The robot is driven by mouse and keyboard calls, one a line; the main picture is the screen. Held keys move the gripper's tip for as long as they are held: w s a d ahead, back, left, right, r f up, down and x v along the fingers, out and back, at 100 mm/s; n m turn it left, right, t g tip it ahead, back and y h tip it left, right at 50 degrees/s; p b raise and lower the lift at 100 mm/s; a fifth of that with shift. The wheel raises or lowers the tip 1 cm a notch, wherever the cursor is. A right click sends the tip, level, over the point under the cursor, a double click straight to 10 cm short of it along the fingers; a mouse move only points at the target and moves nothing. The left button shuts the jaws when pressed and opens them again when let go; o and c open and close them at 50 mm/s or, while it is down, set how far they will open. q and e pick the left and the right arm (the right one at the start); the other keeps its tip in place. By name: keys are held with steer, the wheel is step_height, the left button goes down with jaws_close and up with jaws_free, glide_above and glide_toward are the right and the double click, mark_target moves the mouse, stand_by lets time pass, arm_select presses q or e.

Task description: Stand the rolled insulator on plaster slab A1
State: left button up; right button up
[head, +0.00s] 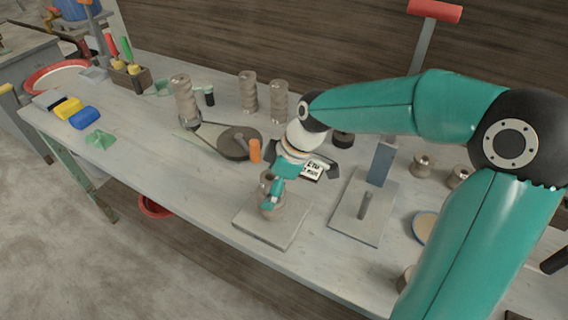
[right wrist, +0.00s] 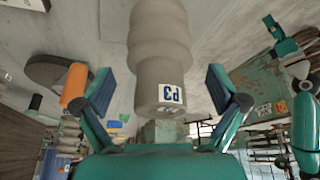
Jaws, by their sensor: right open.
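A ribbed grey-brown clay insulator (head: 268,182) is upright over a pale square slab (head: 262,236) near the table's front edge. It appears to stand on the slab, but my gripper partly covers it and its base contact is hard to see. No slab label is readable. In the right wrist view the insulator (right wrist: 157,55) carries a white "P3" label, seen upside down. My right gripper (right wrist: 159,88) is open, with a finger on each side of the insulator and visible gaps. A teal gripper (right wrist: 284,46) at the right edge there looks like my left one; its jaws are unclear.
Three more ribbed insulators stand behind, one left (head: 185,102) and two in the middle (head: 249,93). A dark disc (head: 234,142), an orange-handled tool (head: 254,151) and a card (head: 313,168) are close by. A board with a peg (head: 347,222) is to the right. The left front table is mostly clear.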

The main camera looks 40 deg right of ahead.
steer(key=v, duration=0.9)
steer(key=shift+s+r, duration=0.1)
steer(key=shift+r, duration=0.05)
